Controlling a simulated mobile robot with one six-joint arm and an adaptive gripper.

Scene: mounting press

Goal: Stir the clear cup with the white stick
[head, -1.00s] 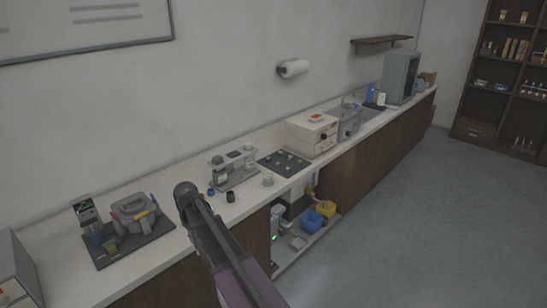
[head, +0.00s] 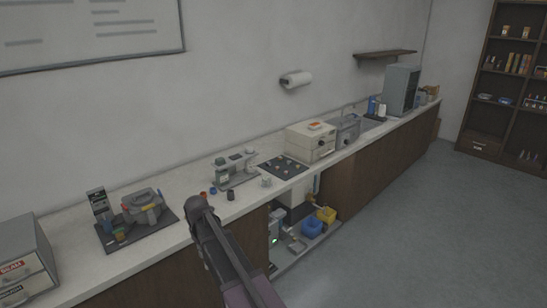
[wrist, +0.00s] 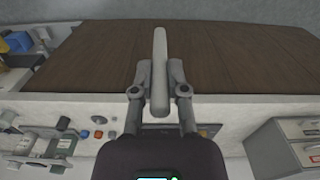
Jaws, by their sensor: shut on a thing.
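My gripper (wrist: 160,85) shows in the wrist view, with its two fingers closed on a white stick (wrist: 160,48). The stick is held off the counter and projects past the fingertips, over the brown cabinet front in that view. In the head view my arm rises at the bottom middle, and I cannot make out the gripper or stick there. A small pale cup (head: 266,182) stands near the counter's front edge, right of the grey device. I cannot tell whether it is the clear cup; it is apart from my arm.
The counter (head: 75,222) carries a dark cup (head: 231,195), a grey device (head: 236,172), a dark mat (head: 284,167) and a beige box (head: 310,142). A black tray (head: 108,240) with tools lies left. A drawer unit (head: 25,262) stands farther left. Open floor (head: 420,215) lies right.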

